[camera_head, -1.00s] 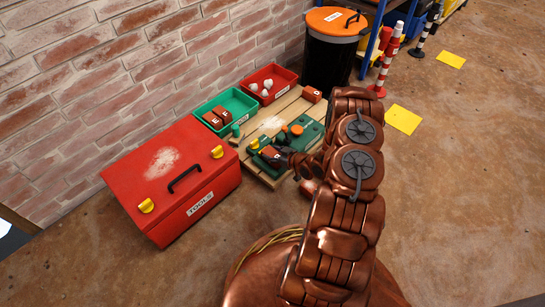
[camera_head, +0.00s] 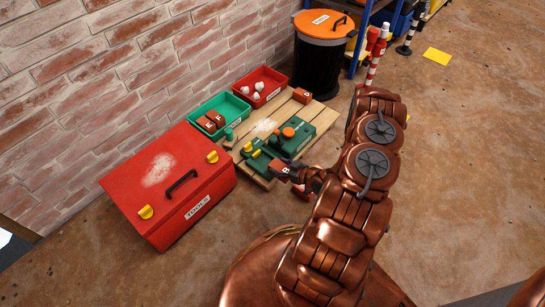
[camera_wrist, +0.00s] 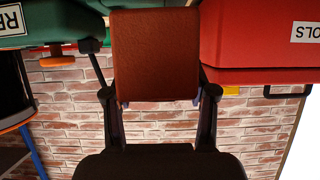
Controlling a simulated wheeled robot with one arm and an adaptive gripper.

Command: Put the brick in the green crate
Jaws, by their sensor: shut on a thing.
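My gripper (camera_head: 291,174) is shut on a reddish-brown brick (camera_head: 281,168) and holds it near the front edge of the pallet, in front of a green machine. In the wrist view the brick (camera_wrist: 156,55) sits between the two dark fingers of my gripper (camera_wrist: 157,92). The green crate (camera_head: 228,102) stands by the wall at the back left, behind the red toolbox. Bricks lie in its near part, and its far part looks empty. My gripper is well apart from the crate, to its lower right.
A red toolbox (camera_head: 165,185) with yellow latches stands at left. A red crate (camera_head: 272,78) with white items stands beyond the green crate. The wooden pallet (camera_head: 262,127) bears the green machine (camera_head: 305,138) and another brick (camera_head: 301,95). An orange-lidded bin (camera_head: 318,65) stands behind.

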